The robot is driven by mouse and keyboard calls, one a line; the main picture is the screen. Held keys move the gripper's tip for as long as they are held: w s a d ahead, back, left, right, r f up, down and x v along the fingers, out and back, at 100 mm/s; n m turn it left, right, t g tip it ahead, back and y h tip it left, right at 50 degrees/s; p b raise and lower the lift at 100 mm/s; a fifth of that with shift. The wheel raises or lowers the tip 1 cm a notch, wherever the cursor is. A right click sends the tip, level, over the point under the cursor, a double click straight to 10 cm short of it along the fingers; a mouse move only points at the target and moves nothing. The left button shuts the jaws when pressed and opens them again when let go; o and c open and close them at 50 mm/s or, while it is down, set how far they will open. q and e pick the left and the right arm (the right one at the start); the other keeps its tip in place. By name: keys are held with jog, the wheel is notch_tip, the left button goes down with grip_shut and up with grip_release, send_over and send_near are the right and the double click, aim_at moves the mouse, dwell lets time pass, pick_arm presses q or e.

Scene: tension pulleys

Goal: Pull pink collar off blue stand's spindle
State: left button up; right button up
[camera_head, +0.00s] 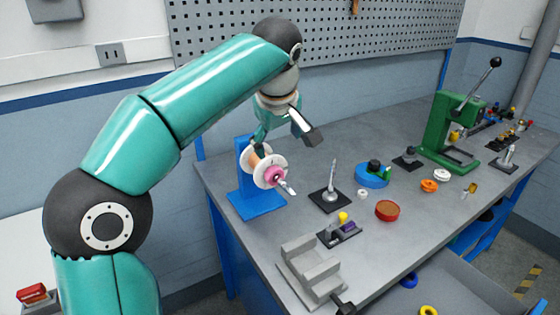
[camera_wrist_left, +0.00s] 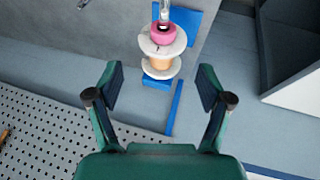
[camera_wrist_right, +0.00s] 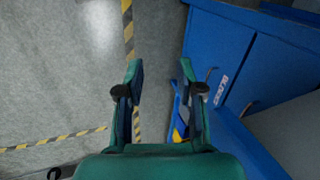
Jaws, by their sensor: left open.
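The blue stand (camera_head: 257,205) is at the near left end of the bench. Its spindle carries a white-flanged spool (camera_head: 255,161) with orange winding, and the pink collar (camera_head: 273,174) sits outside the outer flange. The metal spindle tip (camera_head: 289,188) sticks out past the collar. The left wrist view also shows the collar (camera_wrist_left: 163,33) beyond the spool. My left gripper (camera_head: 286,139) is open and empty, above and behind the spool, apart from the collar. My right gripper (camera_wrist_right: 160,73) is open and empty over the floor, outside the head view.
A black-based metal post (camera_head: 330,195) stands right of the blue stand. A red disc (camera_head: 387,210), a blue disc (camera_head: 371,176) and a green press (camera_head: 452,130) are farther right. The pegboard (camera_head: 310,35) is behind.

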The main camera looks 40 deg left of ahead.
aim_at(276, 176)
pick_arm(q)
jog(key=x, duration=1.5)
jog(key=shift+s+a+f, duration=0.15)
jog(key=shift+a+f, duration=0.1)
jog(key=shift+a, duration=0.05)
jog(key=c, duration=1.2)
